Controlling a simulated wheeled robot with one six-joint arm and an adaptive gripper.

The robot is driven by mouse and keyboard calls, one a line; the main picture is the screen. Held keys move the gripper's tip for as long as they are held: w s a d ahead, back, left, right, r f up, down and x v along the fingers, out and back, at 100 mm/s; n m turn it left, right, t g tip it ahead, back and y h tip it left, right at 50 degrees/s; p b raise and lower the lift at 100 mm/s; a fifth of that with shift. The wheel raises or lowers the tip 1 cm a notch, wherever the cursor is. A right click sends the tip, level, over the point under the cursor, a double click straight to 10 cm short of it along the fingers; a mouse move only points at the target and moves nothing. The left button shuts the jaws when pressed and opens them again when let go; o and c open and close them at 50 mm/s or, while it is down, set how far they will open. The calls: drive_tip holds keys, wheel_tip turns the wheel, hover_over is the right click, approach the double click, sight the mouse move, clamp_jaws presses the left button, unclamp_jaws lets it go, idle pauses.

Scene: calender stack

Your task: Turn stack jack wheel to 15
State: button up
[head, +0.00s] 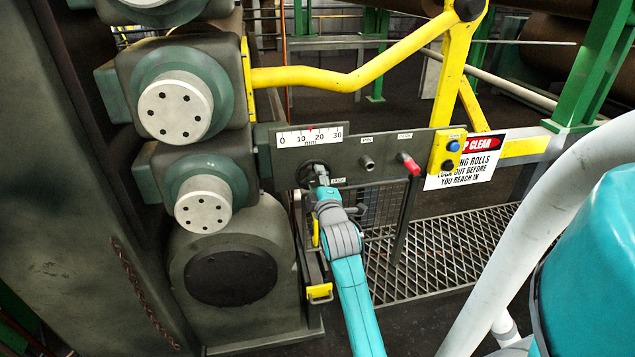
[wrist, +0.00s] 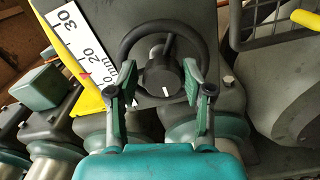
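The stack jack wheel (head: 306,172) is a small dark handwheel on the grey panel, below a white 0–30 mm scale (head: 296,141). The scale's red pointer (head: 310,128) stands between 10 and 20, near 15. In the wrist view, the wheel's round rim (wrist: 162,23) surrounds a black hub (wrist: 160,78) with a white mark. My gripper (wrist: 158,74) is at the wheel, its two green-padded fingers apart on either side of the hub. They overlap the rim in the picture; I cannot tell whether they touch it. In the head view, my gripper (head: 322,178) partly hides the wheel.
Right of the wheel on the panel are a dark knob (head: 367,163), a red-tipped handle (head: 411,165) and a yellow button box (head: 447,150). A warning sign (head: 465,162) hangs beside it. Large rollers with pale round ends (head: 175,108) stand left. A yellow rail (head: 340,79) crosses above.

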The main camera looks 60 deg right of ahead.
drive_tip(key=shift+o, duration=0.4)
drive_tip(key=shift+w, duration=0.1)
drive_tip(key=shift+f, duration=0.1)
drive_tip(key=shift+a, duration=0.1)
drive_tip(key=v, duration=1.2)
